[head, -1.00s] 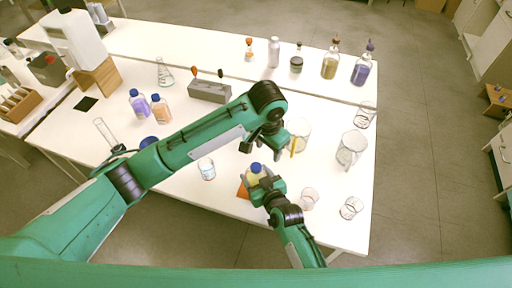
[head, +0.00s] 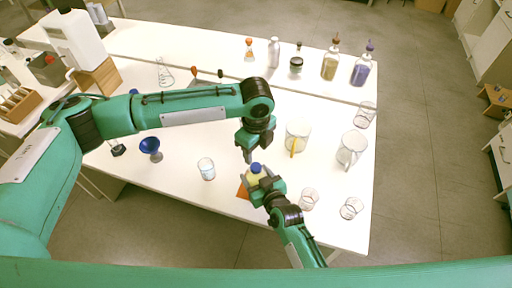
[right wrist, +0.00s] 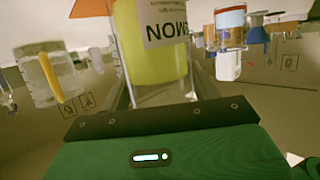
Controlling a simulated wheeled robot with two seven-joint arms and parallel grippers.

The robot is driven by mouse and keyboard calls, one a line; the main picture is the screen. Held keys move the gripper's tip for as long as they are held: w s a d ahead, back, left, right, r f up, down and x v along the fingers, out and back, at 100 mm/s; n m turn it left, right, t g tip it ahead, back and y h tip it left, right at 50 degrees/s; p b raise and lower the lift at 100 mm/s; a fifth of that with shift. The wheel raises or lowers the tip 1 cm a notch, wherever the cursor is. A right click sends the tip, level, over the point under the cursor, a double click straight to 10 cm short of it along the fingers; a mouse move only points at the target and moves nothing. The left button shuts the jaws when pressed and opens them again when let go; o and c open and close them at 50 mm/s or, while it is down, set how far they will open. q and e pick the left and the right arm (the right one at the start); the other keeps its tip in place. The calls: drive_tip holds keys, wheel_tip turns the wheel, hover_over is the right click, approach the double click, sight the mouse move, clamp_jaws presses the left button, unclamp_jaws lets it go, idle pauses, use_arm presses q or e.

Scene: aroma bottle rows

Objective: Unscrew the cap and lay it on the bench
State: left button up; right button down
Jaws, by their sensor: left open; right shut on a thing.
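A bottle of yellow liquid (head: 253,177) with a blue cap (head: 256,168) stands near the bench's front edge, by an orange patch (head: 242,191). My right gripper (head: 263,183) is shut on the bottle body. In the right wrist view the yellow bottle (right wrist: 152,75) fills the space between the fingers, with a printed label; its cap is out of that view. My left gripper (head: 257,155) is open and empty, pointing down just above the cap, apart from it as far as I can tell. The cap is on the bottle.
The white bench (head: 225,175) has bare room left of the bottle. A glass beaker (head: 206,169) and blue funnel (head: 150,147) stand left. A jug with a yellow strip (head: 298,135), another jug (head: 351,148) and small beakers (head: 309,198) stand right. My left arm hides several bottles.

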sight(256, 166)
use_arm(q)
drive_tip(key=shift+f, duration=3.95)
drive_tip(key=c, duration=1)
drive_tip(key=shift+c, duration=0.2)
drive_tip(key=n, duration=0.3)
drive_tip(key=shift+n, duration=0.3)
drive_tip(key=n, duration=0.2)
drive_tip(key=shift+n, duration=0.4)
drive_tip(key=shift+r, duration=0.2)
drive_tip(key=shift+r, duration=1)
